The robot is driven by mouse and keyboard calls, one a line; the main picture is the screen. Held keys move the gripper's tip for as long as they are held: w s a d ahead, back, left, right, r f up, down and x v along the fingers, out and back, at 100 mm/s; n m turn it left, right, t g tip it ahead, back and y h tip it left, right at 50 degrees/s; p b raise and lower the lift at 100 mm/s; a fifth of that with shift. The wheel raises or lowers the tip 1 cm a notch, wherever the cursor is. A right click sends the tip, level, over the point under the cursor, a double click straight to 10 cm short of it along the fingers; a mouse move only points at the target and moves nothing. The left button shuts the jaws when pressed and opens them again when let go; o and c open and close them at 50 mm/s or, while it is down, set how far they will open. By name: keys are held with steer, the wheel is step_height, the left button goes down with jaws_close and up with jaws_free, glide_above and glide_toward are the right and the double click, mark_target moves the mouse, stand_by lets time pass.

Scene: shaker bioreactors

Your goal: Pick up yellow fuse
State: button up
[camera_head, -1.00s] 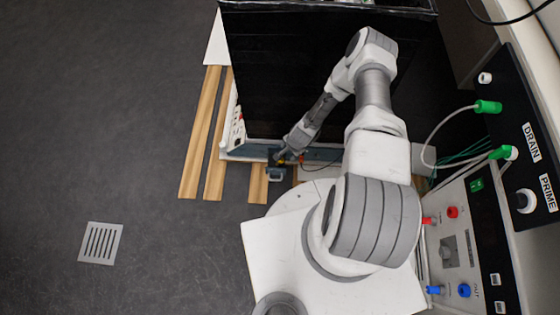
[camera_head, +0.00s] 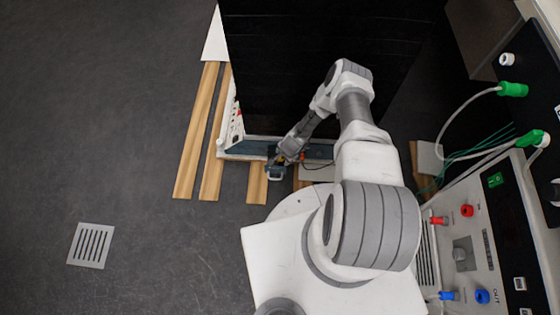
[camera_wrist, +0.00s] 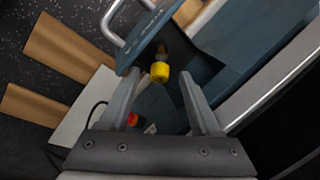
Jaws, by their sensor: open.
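The yellow fuse (camera_wrist: 160,71) shows in the wrist view as a small yellow cylinder on a dark blue-grey panel. It lies ahead of and between the two fingers of my gripper (camera_wrist: 156,82). The fingers are apart and I see nothing held between them. In the head view my gripper (camera_head: 282,162) is low at the bottom edge of the large black cabinet; the fuse is too small there to make out clearly.
A metal handle (camera_wrist: 112,35) stands close to the left finger. A red-orange knob (camera_wrist: 132,119) sits below the fuse in the wrist view. Wooden slats (camera_head: 197,130) lie on the floor. A control panel with hoses (camera_head: 482,240) is at the right.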

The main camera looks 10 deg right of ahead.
steer(key=shift+f, duration=0.15)
jaws_close()
stand_by(0.4)
